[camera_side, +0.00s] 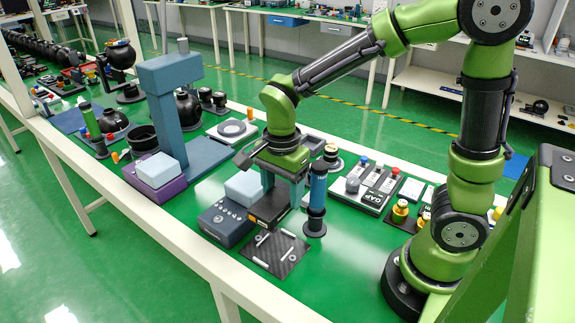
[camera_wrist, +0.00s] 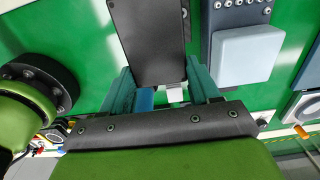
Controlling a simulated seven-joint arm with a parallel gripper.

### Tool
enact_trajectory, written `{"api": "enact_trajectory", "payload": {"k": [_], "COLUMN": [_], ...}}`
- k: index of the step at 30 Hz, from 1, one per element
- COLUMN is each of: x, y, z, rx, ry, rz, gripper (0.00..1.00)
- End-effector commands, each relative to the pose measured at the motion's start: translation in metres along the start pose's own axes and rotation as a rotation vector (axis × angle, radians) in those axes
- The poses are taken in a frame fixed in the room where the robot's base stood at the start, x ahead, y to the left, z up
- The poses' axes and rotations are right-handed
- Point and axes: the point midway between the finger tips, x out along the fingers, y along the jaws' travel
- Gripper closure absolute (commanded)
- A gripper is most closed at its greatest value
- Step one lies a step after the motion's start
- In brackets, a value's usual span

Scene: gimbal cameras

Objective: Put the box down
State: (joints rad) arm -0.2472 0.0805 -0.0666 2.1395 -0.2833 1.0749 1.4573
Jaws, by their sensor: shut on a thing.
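My gripper (camera_side: 282,187) points down over the middle of the table, with its teal fingers closed on a flat black box (camera_side: 268,210). In the side view the box appears to be just above a dark square plate (camera_side: 274,253) with white strips and round marks; I cannot tell the exact gap. In the wrist view the box (camera_wrist: 152,40) sticks out between the two fingers of my gripper (camera_wrist: 163,85) and hides what lies under it.
A blue cylinder (camera_side: 317,188) on a dark base stands close to the right of the box. A blue-grey unit with knobs (camera_side: 228,222) and a pale block (camera_side: 244,188) stand close to the left. A labelled panel (camera_side: 362,190) lies further right. Bare green table shows around the plate.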

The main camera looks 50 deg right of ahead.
Motion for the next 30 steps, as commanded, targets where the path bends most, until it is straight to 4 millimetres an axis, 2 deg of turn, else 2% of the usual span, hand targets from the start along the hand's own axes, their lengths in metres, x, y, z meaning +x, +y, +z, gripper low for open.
{"api": "enact_trajectory", "payload": {"k": [1,6,13,17,24,30], "x": [-0.011,-0.040,-0.042,-0.043,-0.041,-0.038], "y": [-0.001,-0.001,-0.038,-0.062,-0.104,-0.123], "z": [0.000,0.000,-0.031,-0.056,-0.121,-0.164], "rx": [0.001,0.001,0.011,0.014,0.015,0.008], "ry": [-0.001,-0.001,-0.004,-0.006,-0.005,-0.002], "rz": [-0.006,-0.005,0.004,0.004,0.003,0.003], "gripper": [0.74,0.74,0.74,0.74,0.74,0.74]}}
